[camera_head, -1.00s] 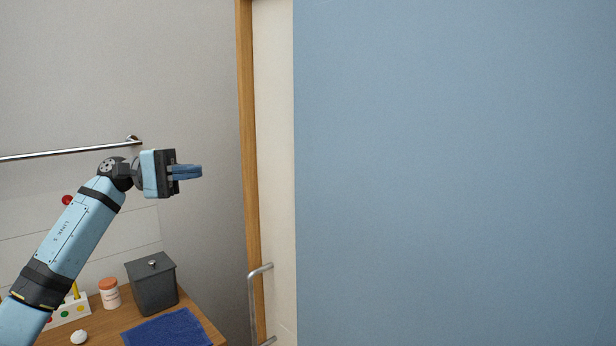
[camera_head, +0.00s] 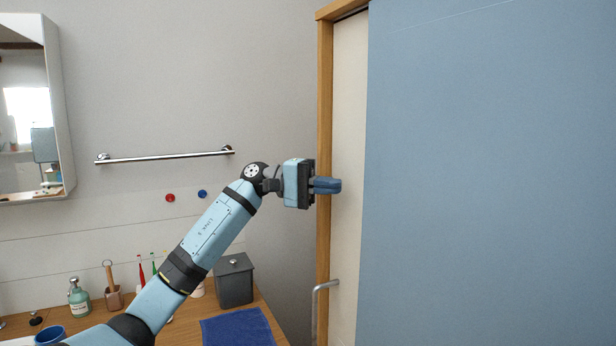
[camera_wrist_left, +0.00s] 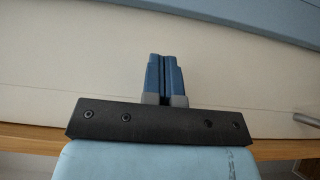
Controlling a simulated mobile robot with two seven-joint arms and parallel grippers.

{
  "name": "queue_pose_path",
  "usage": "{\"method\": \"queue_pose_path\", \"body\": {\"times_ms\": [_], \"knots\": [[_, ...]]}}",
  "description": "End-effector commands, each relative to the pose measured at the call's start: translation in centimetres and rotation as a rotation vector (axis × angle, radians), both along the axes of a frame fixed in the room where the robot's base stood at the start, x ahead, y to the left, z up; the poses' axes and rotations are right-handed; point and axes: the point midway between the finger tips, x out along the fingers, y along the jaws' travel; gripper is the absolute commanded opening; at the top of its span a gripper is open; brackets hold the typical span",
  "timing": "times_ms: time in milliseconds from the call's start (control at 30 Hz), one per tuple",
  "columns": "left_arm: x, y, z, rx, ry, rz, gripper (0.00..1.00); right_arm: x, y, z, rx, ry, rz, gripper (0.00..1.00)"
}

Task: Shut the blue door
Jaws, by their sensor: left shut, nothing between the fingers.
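The blue door (camera_head: 490,180) is a large flat blue panel filling the right of the head view. To its left a cream panel (camera_head: 348,130) stands between it and a wooden frame post (camera_head: 324,110). The blue door's edge also shows along the top of the left wrist view (camera_wrist_left: 250,18), beyond the cream panel (camera_wrist_left: 90,65). My left gripper (camera_head: 339,185) is shut and empty. Its fingers (camera_wrist_left: 164,62) point right, overlapping the post and cream panel in the picture, short of the blue edge. I cannot tell whether they touch anything. My right gripper is not in view.
A metal bar handle (camera_head: 315,305) stands low by the post and cream panel. A wooden counter (camera_head: 262,308) at lower left holds a grey lidded box (camera_head: 234,282), a blue cloth (camera_head: 238,330) and a soap bottle (camera_head: 79,298). A towel rail (camera_head: 165,156) is on the wall.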

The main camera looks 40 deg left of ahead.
Motion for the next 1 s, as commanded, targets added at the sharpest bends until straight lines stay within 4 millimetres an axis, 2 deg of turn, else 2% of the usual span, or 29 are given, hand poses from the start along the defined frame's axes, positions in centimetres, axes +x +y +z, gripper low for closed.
{"method": "queue_pose_path", "body": {"times_ms": [100,333,767,1000], "knots": [[0.5,-2.2,0.4,0.001,-0.001,-0.003,0.00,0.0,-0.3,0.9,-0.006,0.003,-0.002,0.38],[-0.7,-4.7,0.1,0.001,0.001,0.000,0.00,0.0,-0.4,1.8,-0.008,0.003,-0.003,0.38],[-0.9,-5.2,0.0,-0.001,0.000,0.000,0.00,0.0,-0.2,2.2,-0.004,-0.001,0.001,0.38],[-1.0,-5.5,-0.2,-0.001,0.000,0.000,0.00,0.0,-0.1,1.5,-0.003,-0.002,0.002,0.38]]}}
